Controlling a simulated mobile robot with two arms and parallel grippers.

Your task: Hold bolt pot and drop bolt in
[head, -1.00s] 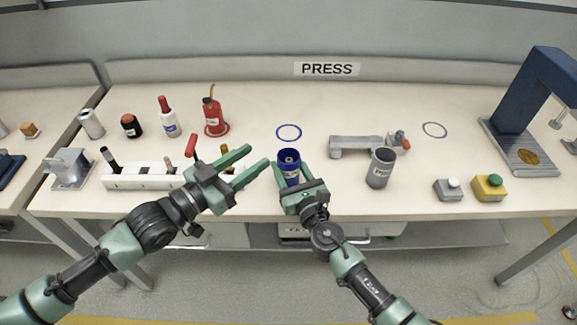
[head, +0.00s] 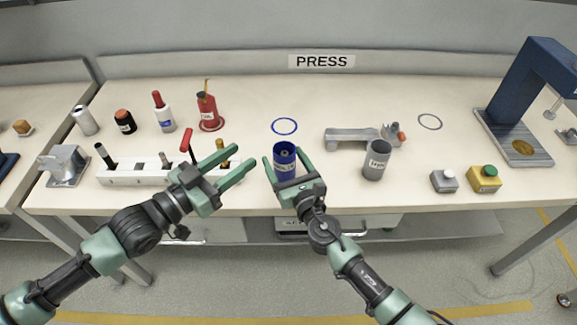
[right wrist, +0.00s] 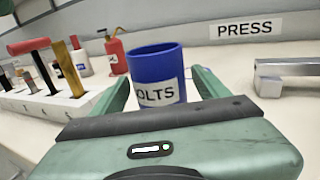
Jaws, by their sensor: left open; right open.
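The blue bolt pot (head: 285,158) stands upright at the front of the bench. The right wrist view shows its white label, partly hidden, reading "OLTS" (right wrist: 158,93). My right gripper (head: 287,164) is open with its fingers on either side of the pot; in the right wrist view a gap shows beside it. My left gripper (head: 236,163) is open and empty, left of the pot, over the front of the white rack. No loose bolt is clearly seen; something dark shows inside the pot in the head view.
The white tool rack (head: 130,173) stands at the left. A grey pot (head: 377,160) and a grey clamp-like fixture (head: 352,138) are to the right. A blue ring mark (head: 284,126) lies behind the bolt pot. A red oil can (head: 207,108) stands further back.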

